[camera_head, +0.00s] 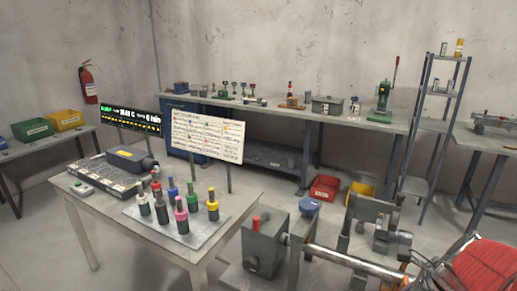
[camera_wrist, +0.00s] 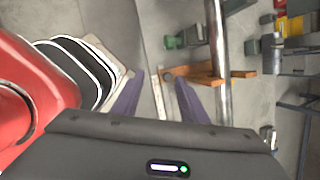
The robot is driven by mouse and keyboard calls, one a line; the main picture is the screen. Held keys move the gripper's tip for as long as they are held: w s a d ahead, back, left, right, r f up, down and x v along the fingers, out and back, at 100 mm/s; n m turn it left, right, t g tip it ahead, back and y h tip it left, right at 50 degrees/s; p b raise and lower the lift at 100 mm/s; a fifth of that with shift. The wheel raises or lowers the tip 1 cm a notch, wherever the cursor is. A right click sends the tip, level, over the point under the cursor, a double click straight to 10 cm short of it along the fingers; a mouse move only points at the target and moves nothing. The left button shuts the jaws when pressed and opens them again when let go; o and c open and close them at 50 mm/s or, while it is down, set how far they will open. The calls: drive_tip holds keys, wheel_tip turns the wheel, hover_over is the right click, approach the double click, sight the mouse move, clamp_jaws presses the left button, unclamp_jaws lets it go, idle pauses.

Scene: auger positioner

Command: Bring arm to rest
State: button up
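My gripper (camera_wrist: 158,84) shows in the wrist view with two dark purple fingers spread apart. Nothing is held between them; a pale strip and grey floor show in the gap. A shiny metal shaft (camera_wrist: 218,60) passes just right of the right finger, and an orange-brown bar (camera_wrist: 190,74) crosses near it. I cannot tell whether the fingers touch either. In the head view I cannot make out the gripper. There the shaft (camera_head: 350,262) runs from a grey machine block (camera_head: 268,249) toward the lower right.
A large red body (camera_wrist: 40,85) fills the wrist view's left side. In the head view, a table (camera_head: 110,213) with several colourful-topped bottles stands left of the machine. A workbench (camera_head: 270,107) lines the back wall, with a red bin (camera_head: 325,189) on the floor. Open floor lies at left.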

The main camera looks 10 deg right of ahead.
drive_tip(key=s+a+r+n, duration=0.1)
drive_tip(key=a+r+n, duration=0.2)
drive_tip(key=a+n, duration=0.3)
drive_tip(key=s+a+r+n+t, duration=0.1)
drive_tip(key=a+r+n, duration=0.1)
drive_tip(key=a+n, duration=0.5)
drive_tip(key=s+a+r+n, duration=0.1)
drive_tip(key=a+r+n, duration=0.2)
drive_tip(key=a+n, duration=0.4)
drive_tip(key=shift+s+a+r+n+h, duration=0.2)
drive_tip(key=shift+r+n+h, duration=0.2)
drive_tip(key=shift+n, duration=3.8)
drive_tip(key=shift+w, duration=0.1)
drive_tip(key=shift+c, duration=1)
drive_tip(key=shift+d, duration=0.1)
